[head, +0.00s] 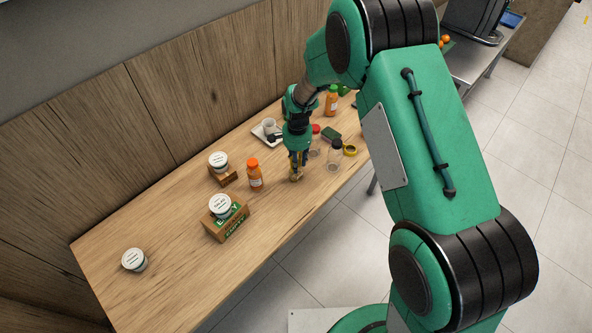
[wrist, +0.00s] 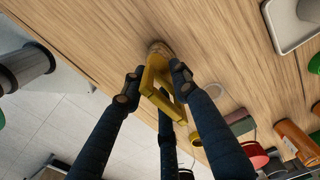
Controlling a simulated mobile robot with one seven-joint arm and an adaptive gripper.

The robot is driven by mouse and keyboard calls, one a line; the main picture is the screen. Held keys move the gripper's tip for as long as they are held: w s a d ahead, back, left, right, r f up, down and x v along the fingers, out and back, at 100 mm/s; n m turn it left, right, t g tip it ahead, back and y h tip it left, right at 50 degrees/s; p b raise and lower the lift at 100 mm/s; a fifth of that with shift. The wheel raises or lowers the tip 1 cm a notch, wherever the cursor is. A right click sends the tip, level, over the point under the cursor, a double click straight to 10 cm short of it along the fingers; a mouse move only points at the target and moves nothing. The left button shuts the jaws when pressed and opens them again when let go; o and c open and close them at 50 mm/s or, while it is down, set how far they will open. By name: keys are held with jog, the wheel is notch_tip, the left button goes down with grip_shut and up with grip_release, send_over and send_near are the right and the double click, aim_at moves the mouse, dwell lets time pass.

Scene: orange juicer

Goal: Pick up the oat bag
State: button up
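I cannot make out a thing clearly marked as the oat bag. A small yellow thing with a tan round end (wrist: 158,80) lies between the fingers of my gripper (wrist: 153,85) in the wrist view. In the head view my gripper (head: 298,160) points down at the table's right half, and the yellow-tan thing (head: 296,176) shows low between its fingers. The fingertips are close on both sides of it. Whether they press on it, and whether it rests on the table, I cannot tell.
The wooden table (head: 180,265) also bears an orange bottle (head: 255,174), white-lidded jars, one of them in a cardboard box (head: 228,223), a clear jar (head: 334,155), a yellow tape roll (head: 350,150) and a white tray (head: 262,131) with a cup.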

grip_shut()
jog(key=shift+r, duration=0.1)
jog(key=shift+r, duration=0.5)
jog(key=r, duration=0.1)
jog(key=r+p, duration=0.1)
jog(key=shift+s+r, duration=0.3)
jog(key=s+d, duration=0.2)
jog(key=s, duration=0.5)
jog(key=s+d+r+p, duration=0.1)
jog(key=s+d, duration=0.1)
jog(key=s, duration=0.5)
jog(key=shift+s+p, duration=0.3)
jog(key=shift+s, duration=0.1)
jog(key=shift+r, duration=0.1)
